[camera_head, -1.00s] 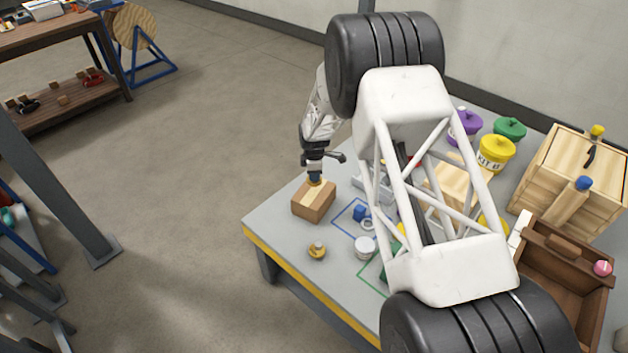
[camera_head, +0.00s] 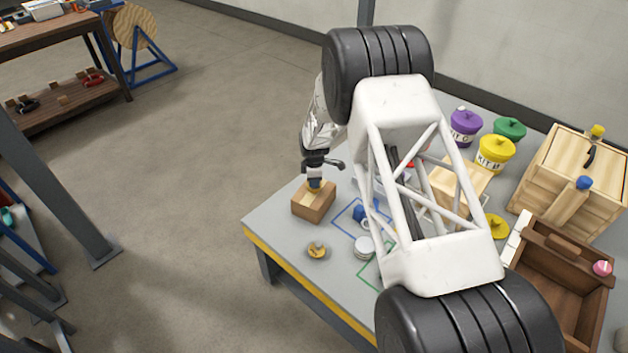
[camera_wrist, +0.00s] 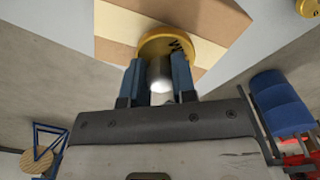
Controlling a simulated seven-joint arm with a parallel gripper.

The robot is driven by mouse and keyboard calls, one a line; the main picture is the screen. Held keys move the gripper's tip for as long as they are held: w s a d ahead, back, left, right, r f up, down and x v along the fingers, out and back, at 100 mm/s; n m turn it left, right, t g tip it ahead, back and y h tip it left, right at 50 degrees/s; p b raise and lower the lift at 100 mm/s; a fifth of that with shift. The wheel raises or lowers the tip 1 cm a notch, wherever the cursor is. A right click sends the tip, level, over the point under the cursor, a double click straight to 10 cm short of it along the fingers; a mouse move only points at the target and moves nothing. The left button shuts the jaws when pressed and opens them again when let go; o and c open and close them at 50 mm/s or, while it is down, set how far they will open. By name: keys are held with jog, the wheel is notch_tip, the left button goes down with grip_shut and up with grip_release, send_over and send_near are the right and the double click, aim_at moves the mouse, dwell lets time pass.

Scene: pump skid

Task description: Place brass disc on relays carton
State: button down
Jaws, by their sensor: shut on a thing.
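My gripper (camera_head: 315,181) is at the carton (camera_head: 314,207), a tan box with a pale stripe across its top near the table's left corner. In the wrist view the blue fingers (camera_wrist: 158,82) are shut on the grey knob of a brass disc (camera_wrist: 178,44) with dark marking on its face. The disc overlaps the top of the carton (camera_wrist: 215,22); I cannot tell whether it touches or hovers just above. No carton label is readable. Another brass piece (camera_head: 317,251) lies on the table in front of the carton.
A silver round piece (camera_head: 364,247) and a blue piece (camera_head: 359,213) are right of the carton. Lidded pots, including a yellow one (camera_head: 495,153), a wooden crate (camera_head: 572,165) and a brown open box (camera_head: 567,285) stand farther right. My arm hides the table's middle.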

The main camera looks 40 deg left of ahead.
jog(key=shift+f, duration=0.15)
jog(key=c, duration=0.9)
grip_release()
jog(key=shift+r, duration=6.15)
jog(key=shift+d+r, duration=0.1)
